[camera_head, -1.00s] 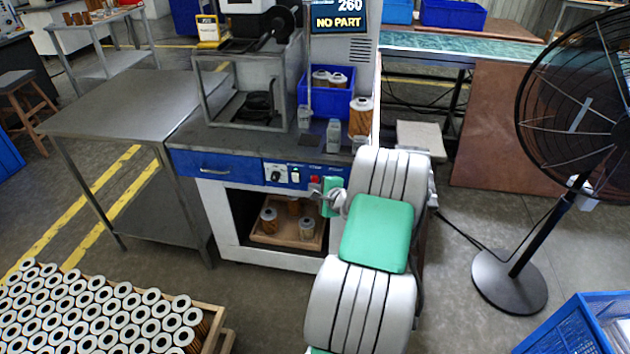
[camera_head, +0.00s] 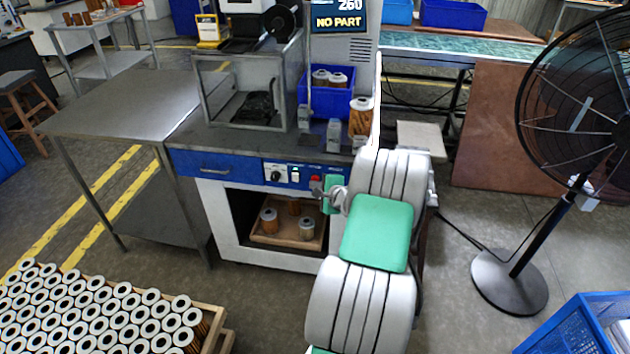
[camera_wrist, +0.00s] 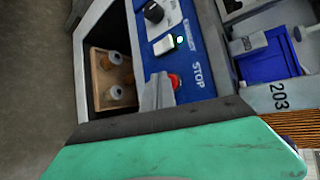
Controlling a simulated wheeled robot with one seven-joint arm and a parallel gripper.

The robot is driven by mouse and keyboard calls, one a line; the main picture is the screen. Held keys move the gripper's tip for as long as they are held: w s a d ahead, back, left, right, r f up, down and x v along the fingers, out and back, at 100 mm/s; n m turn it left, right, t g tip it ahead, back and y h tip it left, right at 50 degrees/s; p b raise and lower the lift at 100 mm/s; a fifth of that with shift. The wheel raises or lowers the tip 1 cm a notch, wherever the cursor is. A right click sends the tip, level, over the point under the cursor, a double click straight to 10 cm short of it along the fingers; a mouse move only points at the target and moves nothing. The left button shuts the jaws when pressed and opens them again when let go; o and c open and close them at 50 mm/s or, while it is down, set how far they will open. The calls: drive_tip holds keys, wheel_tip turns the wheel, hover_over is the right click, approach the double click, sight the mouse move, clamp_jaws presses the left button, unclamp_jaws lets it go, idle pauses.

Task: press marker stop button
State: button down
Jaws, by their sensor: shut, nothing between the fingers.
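The red stop button (camera_head: 316,179) sits on the blue front panel of the marking machine, at the right of its controls. In the wrist view the red button (camera_wrist: 175,81) shows beside the white word STOP. My gripper (camera_wrist: 158,78) is shut and empty, its grey fingertips close beside the button and partly covering it. I cannot tell whether they touch it. In the head view my gripper (camera_head: 323,192) is small, just below and right of the button, partly hidden by my wrist.
A black knob (camera_wrist: 154,13) and a lit green indicator (camera_wrist: 180,40) share the panel. A screen (camera_head: 338,20) reads NO PART. A blue bin (camera_head: 318,97) holds cartridges on the machine top. A wooden tray (camera_head: 268,238) with cartridges sits in the opening below. A fan (camera_head: 575,110) stands right.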

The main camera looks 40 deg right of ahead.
drive_tip(key=shift+w+d, duration=0.2)
drive_tip(key=shift+d, duration=0.05)
idle(0.5)
drive_tip(key=shift+s+a, duration=0.5)
drive_tip(key=shift+a, duration=0.15)
drive_tip(key=shift+s+a+p, duration=0.5)
drive_tip(key=shift+s+a, duration=0.3)
drive_tip(key=shift+a, duration=0.2)
drive_tip(key=shift+s+a+p, duration=0.5)
drive_tip(key=shift+s+a, duration=0.25)
drive_tip(key=shift+a, duration=0.2)
